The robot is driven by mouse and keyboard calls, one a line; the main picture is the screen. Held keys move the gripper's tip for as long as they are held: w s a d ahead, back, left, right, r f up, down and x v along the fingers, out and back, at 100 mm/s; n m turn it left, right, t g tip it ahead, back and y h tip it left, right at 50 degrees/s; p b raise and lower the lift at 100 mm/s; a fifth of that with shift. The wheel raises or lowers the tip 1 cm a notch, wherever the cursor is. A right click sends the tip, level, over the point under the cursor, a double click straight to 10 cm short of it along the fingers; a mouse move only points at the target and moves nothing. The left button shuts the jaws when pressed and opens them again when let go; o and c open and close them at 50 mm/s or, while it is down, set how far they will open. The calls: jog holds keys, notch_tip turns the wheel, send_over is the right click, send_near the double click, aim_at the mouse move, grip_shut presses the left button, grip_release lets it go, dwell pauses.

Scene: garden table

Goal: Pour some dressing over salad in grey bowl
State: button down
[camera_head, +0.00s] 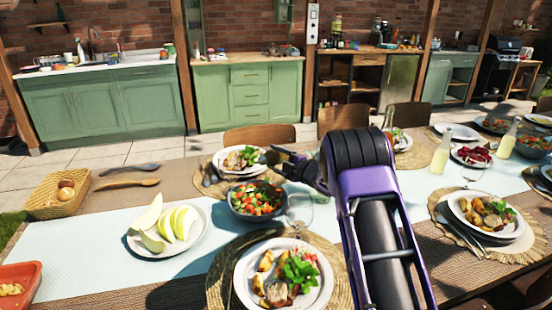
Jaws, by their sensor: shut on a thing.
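The grey bowl (237,211) stands on the light runner left of my arm. It holds a mixed chopped salad (258,196) of red, green and orange pieces. My gripper (272,157) is just beyond the bowl, above and to its right, close to the rim of a plate. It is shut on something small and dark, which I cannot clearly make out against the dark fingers. Whether this thing holds dressing cannot be told. Pale yellow bottles (441,154) stand on the table to the right.
A wine glass (300,211) stands right of the bowl, close to my arm. Plates of food surround it, including a front plate (243,296) and a melon plate (196,242). An amber bottle (388,119) stands behind my arm.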

aim_at(274, 151)
jog(key=shift+s+a+r+m+g+p, duration=0.15)
jog(key=shift+r+m+p, duration=0.25)
jog(key=shift+p, duration=0.2)
jog(key=shift+s+a+r+m+g+p, duration=0.15)
jog(key=shift+r+m+p, duration=0.25)
jog(key=shift+p, duration=0.2)
jog(key=shift+s+f+m+p, duration=0.2)
jog(key=shift+m+p, duration=0.3)
jog(key=shift+p, duration=0.6)
jog(key=shift+p, duration=0.45)
jog(key=r+m+g+p, duration=0.1)
jog(key=p, duration=0.2)
jog(key=shift+r, duration=0.1)
jog(key=r+m+g+p, duration=0.1)
jog(key=m+p, duration=0.1)
jog(key=p, duration=0.2)
jog(key=shift+f+m+b, duration=0.15)
jog(key=shift+m+b, duration=0.15)
jog(key=shift+b, duration=0.25)
notch_tip(274, 151, up, 3)
jog(key=m+g+y, duration=0.1)
jog(key=m+g, duration=0.2)
jog(key=m, duration=0.1)
jog(key=shift+f+m, duration=0.1)
jog(key=shift+m, duration=0.2)
